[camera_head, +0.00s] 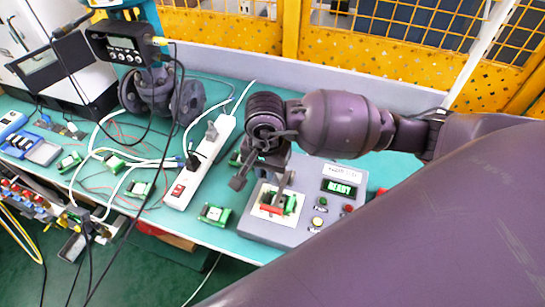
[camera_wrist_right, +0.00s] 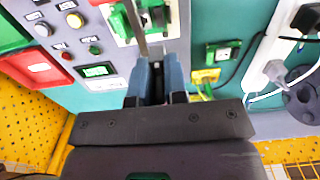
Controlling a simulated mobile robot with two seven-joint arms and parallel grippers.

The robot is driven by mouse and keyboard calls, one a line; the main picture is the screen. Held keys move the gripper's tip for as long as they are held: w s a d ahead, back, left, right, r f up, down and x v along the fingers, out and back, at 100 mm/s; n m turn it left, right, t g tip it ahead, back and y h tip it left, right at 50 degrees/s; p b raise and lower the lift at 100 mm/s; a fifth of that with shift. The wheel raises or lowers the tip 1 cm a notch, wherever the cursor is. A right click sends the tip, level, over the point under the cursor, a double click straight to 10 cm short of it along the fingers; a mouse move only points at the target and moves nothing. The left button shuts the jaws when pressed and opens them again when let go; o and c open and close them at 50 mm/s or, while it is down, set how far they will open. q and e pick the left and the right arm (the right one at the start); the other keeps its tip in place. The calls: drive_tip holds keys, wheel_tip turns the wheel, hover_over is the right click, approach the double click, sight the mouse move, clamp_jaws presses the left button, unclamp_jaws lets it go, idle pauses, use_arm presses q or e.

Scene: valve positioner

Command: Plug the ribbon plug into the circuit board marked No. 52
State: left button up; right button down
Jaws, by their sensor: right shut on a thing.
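My right gripper (camera_head: 262,158) is low over the grey test box (camera_head: 262,232), above its white board mount (camera_head: 262,212). A green circuit board (camera_head: 291,205) sits there with a red part (camera_head: 271,210) at its front; the mount also shows in the wrist view (camera_wrist_right: 120,33). In the wrist view my right gripper (camera_wrist_right: 154,62) has its blue-grey fingers close together. A grey lever (camera_wrist_right: 138,30) runs from the mount to the fingertips, seemingly held between them. The No. 52 mark is not readable, and I cannot pick out the ribbon plug. My left gripper is not in view.
The box has a lit READY display (camera_head: 341,188) and buttons. Several other green boards, one of them at the box's left (camera_head: 214,214), lie on the teal table. A white power strip (camera_head: 196,172) and loose cables lie left. A yellow fence (camera_head: 365,55) stands behind.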

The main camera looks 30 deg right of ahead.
sight(268, 197)
drive_tip(key=shift+f+b, duration=0.7)
drive_tip(key=shift+f, duration=0.65)
drive_tip(key=shift+f+b, duration=0.65)
drive_tip(key=shift+f, duration=0.7)
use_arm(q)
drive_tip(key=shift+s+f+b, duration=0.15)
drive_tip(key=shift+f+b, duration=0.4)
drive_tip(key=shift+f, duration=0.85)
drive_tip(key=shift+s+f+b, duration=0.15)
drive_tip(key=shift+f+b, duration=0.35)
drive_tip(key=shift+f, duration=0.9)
use_arm(e)
drive_tip(key=shift+f, duration=1.2)
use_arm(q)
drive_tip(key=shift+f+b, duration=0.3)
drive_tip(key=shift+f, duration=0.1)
use_arm(e)
drive_tip(key=shift+f, duration=0.3)
use_arm(q)
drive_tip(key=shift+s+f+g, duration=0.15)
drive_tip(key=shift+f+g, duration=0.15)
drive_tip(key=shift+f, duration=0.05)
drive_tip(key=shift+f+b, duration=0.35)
drive_tip(key=shift+b, duration=0.2)
use_arm(e)
drive_tip(key=shift+f, duration=0.3)
